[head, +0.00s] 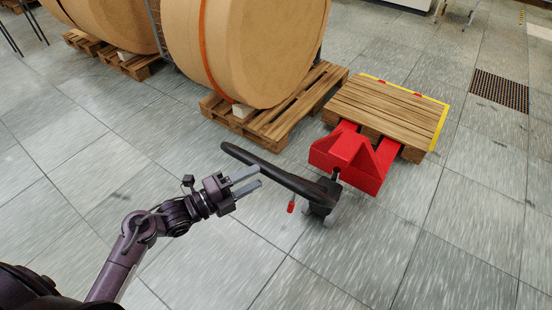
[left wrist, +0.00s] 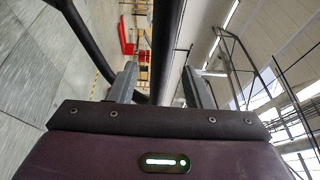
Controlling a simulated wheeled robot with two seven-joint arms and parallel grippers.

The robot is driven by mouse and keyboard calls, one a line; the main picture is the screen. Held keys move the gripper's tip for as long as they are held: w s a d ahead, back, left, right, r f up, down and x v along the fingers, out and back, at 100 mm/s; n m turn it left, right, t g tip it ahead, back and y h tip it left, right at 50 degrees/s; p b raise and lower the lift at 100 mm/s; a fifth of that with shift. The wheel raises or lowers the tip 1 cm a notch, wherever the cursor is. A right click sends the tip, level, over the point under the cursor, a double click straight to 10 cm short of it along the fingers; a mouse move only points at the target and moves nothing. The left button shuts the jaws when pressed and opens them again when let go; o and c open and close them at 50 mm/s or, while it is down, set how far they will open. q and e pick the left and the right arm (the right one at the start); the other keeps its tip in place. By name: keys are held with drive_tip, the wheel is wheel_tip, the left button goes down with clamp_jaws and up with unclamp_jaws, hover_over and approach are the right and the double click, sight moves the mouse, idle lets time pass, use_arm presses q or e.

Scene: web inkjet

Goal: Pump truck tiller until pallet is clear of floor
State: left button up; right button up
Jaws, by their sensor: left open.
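The red pallet truck (head: 352,155) stands right of centre in the head view, its forks running under a small wooden pallet (head: 385,108). I cannot tell whether a gap shows beneath the pallet. The black tiller (head: 290,178) slants up and left from the truck's base. My left gripper (head: 260,178) is open just below the tiller in the picture. In the left wrist view, a black tiller bar (left wrist: 165,45) appears between the open fingers (left wrist: 160,85), and another black bar (left wrist: 85,38) passes to their left. Contact is unclear. My right gripper is out of view.
Large brown paper rolls (head: 245,50) rest on wooden pallets (head: 275,122) behind and left of the truck. Yellow floor tape (head: 438,125) edges the small pallet's spot. A dark floor grate (head: 500,90) lies at right. The tiled floor in front is clear.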

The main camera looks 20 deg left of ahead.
use_arm(q)
drive_tip(key=p+x, duration=0.2)
drive_tip(key=x, duration=0.5)
clamp_jaws()
